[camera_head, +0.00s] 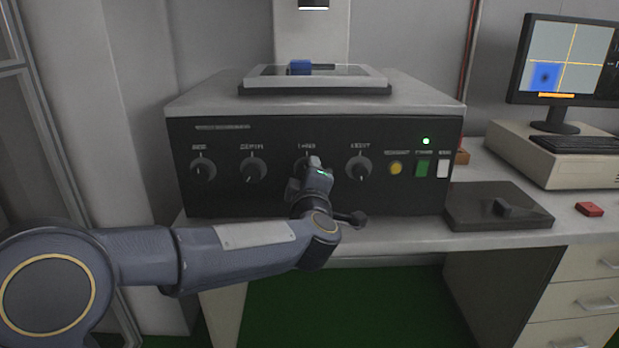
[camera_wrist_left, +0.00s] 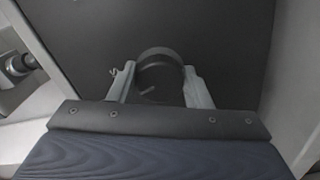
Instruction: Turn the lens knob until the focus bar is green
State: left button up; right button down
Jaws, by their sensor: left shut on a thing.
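The lens knob (camera_head: 303,165) is the third of the round dark knobs on the front panel of the black instrument, mostly hidden behind my left gripper (camera_head: 312,166). In the left wrist view the knob (camera_wrist_left: 160,72) sits between the two grey fingers of my left gripper (camera_wrist_left: 160,90), which are shut on it. The monitor (camera_head: 566,58) at the right shows a grid with yellow lines and a dark blue square. The focus bar (camera_head: 556,95) under the blue square is orange. My right gripper is not in view.
Neighbouring knobs stand close on both sides, one left (camera_head: 253,170) and one right (camera_head: 359,169). A dark box (camera_head: 485,215) and a red block (camera_head: 589,209) lie on the bench.

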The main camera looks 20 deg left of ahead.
pick_arm(q)
jog(key=o, duration=1)
jog(key=shift+p+v, duration=0.6)
jog(key=shift+v, duration=3.35)
